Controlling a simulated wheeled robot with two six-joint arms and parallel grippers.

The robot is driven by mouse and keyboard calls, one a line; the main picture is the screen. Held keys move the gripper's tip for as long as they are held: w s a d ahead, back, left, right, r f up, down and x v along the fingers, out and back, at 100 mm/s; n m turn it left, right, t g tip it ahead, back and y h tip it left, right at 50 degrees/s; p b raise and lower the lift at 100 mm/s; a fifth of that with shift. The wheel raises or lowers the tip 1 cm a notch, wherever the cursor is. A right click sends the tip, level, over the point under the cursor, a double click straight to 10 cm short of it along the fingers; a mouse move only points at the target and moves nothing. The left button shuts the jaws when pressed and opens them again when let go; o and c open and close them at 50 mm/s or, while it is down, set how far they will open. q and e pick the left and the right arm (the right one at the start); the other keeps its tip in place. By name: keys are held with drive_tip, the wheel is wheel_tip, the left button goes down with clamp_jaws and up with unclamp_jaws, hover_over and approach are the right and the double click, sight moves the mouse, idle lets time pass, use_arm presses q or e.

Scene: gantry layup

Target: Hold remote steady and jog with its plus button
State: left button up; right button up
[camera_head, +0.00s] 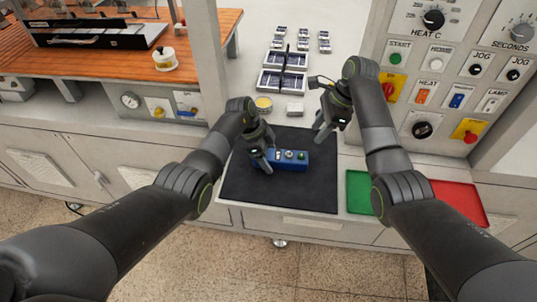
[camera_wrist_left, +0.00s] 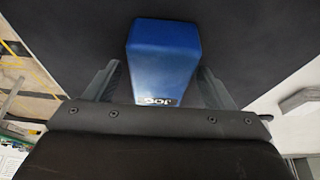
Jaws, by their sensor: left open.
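The blue remote (camera_head: 295,161) lies on the black mat (camera_head: 300,195), with small round buttons on its top face. I cannot tell from here which button is the plus. My left gripper (camera_head: 263,163) is at the remote's left end, pointing down. In the left wrist view the remote (camera_wrist_left: 162,55) shows its blue end and part of a "JOG" label, and it sits between the two fingers of my left gripper (camera_wrist_left: 160,85), which are apart. My right gripper (camera_head: 323,130) is above the mat's back right part, apart from the remote; its finger gap is too small to judge.
A green tray (camera_head: 359,190) and a red tray (camera_head: 462,202) lie right of the mat. Behind the mat are a yellow round tin (camera_head: 263,103), a pale block (camera_head: 295,109) and racks of small panels (camera_head: 282,81). A control panel (camera_head: 450,85) stands at the right. The mat's front is clear.

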use_arm(q)
drive_tip(key=c, duration=1.2)
drive_tip(key=shift+c, duration=0.2)
use_arm(e)
clamp_jaws()
idle(0.6)
